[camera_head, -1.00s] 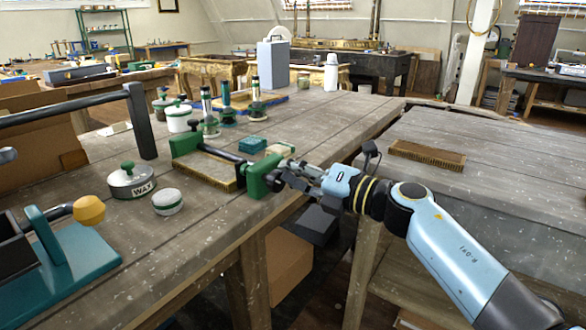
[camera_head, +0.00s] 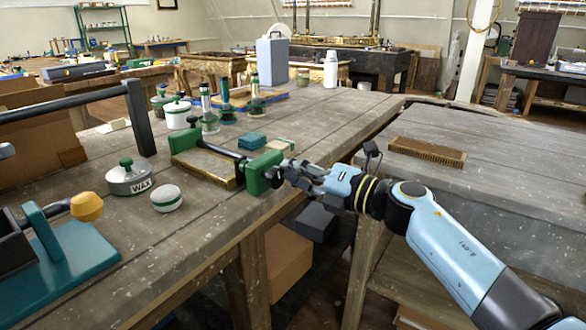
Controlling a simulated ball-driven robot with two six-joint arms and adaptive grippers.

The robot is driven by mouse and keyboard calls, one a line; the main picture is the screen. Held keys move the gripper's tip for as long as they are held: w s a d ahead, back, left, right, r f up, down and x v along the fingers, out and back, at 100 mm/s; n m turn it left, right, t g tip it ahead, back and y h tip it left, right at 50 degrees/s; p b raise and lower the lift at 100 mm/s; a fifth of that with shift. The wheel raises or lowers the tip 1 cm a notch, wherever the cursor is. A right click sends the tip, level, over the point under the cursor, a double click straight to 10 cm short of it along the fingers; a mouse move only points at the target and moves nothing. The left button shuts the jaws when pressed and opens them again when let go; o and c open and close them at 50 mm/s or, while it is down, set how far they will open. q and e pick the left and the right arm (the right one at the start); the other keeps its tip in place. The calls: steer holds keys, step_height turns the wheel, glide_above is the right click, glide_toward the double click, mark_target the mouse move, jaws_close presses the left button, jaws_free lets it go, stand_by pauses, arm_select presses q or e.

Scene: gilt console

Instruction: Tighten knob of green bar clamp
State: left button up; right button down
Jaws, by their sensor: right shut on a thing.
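The green bar clamp lies on the workbench near its right edge, with a green far jaw (camera_head: 186,139), a dark bar and a green near jaw (camera_head: 263,172). A gilt-edged board (camera_head: 209,168) lies between the jaws. My right gripper (camera_head: 283,172) is at the right side of the near jaw, shut around the clamp's knob. The fingers hide most of the knob. My left gripper does not show.
A WAX tin (camera_head: 131,180) and a small white-and-green tin (camera_head: 166,198) stand left of the clamp. A teal block (camera_head: 251,141) lies behind it. A teal-based device with a yellow knob (camera_head: 87,206) stands at front left. A brush (camera_head: 427,152) lies on the right-hand table.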

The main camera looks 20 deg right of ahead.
steer(key=shift+f, duration=0.95)
steer(key=shift+s, duration=0.1)
steer(key=shift+d, duration=0.2)
steer(key=v, duration=0.5)
steer(key=shift+s+d+r, duration=0.1)
steer(key=shift+d+r, duration=0.3)
